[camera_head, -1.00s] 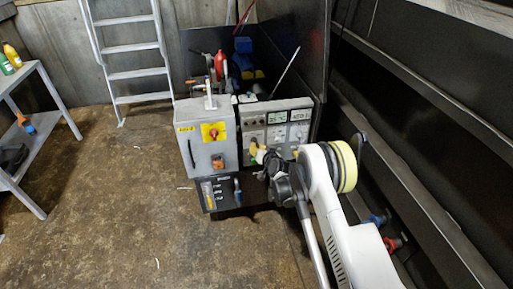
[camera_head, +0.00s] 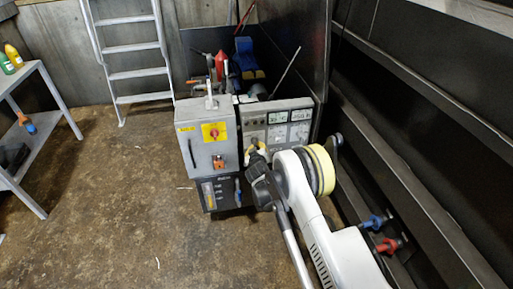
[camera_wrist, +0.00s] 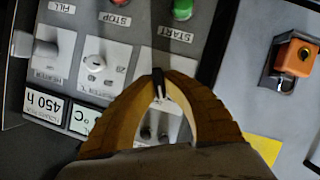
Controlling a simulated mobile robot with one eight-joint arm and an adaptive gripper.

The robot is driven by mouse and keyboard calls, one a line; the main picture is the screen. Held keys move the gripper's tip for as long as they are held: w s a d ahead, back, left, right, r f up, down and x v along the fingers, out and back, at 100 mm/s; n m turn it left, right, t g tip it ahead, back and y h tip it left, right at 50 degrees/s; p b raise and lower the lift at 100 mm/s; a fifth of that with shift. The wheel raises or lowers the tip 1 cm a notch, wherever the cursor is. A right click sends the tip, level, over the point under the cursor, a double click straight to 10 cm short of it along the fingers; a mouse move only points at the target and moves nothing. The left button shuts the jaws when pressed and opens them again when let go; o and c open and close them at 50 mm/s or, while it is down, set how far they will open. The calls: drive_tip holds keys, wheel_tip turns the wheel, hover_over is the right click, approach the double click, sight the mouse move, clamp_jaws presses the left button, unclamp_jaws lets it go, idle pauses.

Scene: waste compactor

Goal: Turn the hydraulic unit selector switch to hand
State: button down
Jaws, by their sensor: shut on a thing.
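The grey control panel (camera_head: 302,104) faces me in the head view, and the wrist view shows it upside down. My gripper (camera_wrist: 158,82) has its yellow-brown fingers closed around a small dark knob with a pale edge (camera_wrist: 157,93) on this panel, which looks like a selector switch. Its label is largely hidden by the fingers, so I cannot read its position. In the head view my gripper (camera_head: 255,146) is at the panel's lower left, with its fingertips partly hidden.
A grey box with a red switch on yellow (camera_head: 214,133) stands left of the panel. A dark wall is at the right.

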drive_tip(key=shift+n+t+h, duration=0.4)
drive_tip(key=shift+n+h, duration=0.3)
drive_tip(key=shift+n, duration=0.7)
drive_tip(key=c, duration=1.5)
unclamp_jaws()
drive_tip(key=v, duration=1.2)
drive_tip(key=shift+s, duration=0.1)
